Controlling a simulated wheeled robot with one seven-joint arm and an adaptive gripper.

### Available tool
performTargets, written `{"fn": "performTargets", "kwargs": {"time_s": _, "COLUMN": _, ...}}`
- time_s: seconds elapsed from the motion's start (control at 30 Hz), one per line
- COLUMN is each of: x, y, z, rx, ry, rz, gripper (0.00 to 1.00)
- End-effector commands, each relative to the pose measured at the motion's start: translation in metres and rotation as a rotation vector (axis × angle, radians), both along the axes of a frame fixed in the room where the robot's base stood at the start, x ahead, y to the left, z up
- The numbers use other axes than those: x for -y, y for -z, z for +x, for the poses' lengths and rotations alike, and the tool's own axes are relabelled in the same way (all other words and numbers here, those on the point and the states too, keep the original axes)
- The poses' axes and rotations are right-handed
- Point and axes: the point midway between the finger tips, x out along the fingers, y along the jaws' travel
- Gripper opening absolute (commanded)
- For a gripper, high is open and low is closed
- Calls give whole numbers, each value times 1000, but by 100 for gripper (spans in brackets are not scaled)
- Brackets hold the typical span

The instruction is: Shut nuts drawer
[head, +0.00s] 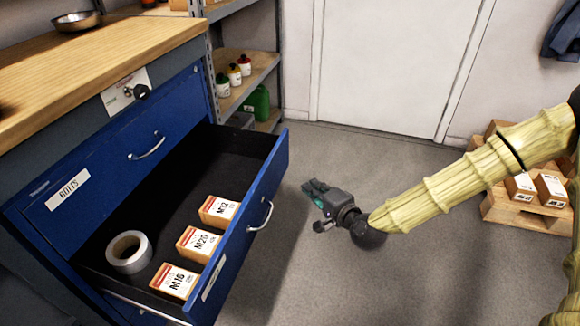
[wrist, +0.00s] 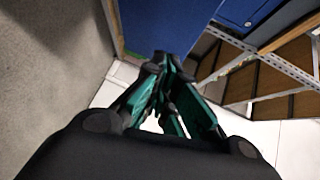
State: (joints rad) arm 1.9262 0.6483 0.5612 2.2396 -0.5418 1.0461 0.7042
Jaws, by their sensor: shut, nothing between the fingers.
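The open drawer (head: 279,167) sticks far out of the blue cabinet (head: 178,109) in the head view. Its front label is mostly turned away and I cannot read it. A silver handle (head: 262,216) is on its front. Inside lie a tape roll (head: 129,252) and three small boxes, marked M12 (head: 219,211), M20 (head: 198,243) and M16 (head: 174,281). My gripper (head: 314,187) is shut and empty, to the right of the drawer front and apart from it. In the wrist view my gripper (wrist: 163,62) points toward a blue panel (wrist: 180,22); I cannot tell which part it is.
A drawer labelled BOLTS (head: 68,189) is shut above the open one. A metal shelf (head: 252,82) with bottles stands behind the cabinet. A wooden pallet (head: 520,209) with boxes is at the right. The grey floor (head: 330,270) in front of the drawer is clear.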

Motion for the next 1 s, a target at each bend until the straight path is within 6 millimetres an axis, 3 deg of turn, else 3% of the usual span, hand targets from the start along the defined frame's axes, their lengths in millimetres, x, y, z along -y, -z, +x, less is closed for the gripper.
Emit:
{"fn": "performTargets", "kwargs": {"time_s": 0.03, "x": 5, "y": 8, "z": 9, "rx": 25, "ry": 18, "rz": 31, "gripper": 0}}
{"fn": "performTargets", "kwargs": {"time_s": 0.2, "x": 15, "y": -6, "z": 30, "rx": 91, "ry": 52, "rz": 119, "gripper": 0}}
{"fn": "performTargets", "kwargs": {"time_s": 0.47, "x": 22, "y": -21, "z": 44, "rx": 137, "ry": 73, "rz": 176, "gripper": 0}}
{"fn": "performTargets", "kwargs": {"time_s": 0.67, "x": 14, "y": -21, "z": 59, "rx": 140, "ry": 72, "rz": 178, "gripper": 0}}
{"fn": "performTargets", "kwargs": {"time_s": 1.0, "x": -11, "y": -19, "z": 108, "rx": 139, "ry": 72, "rz": 177, "gripper": 0}}
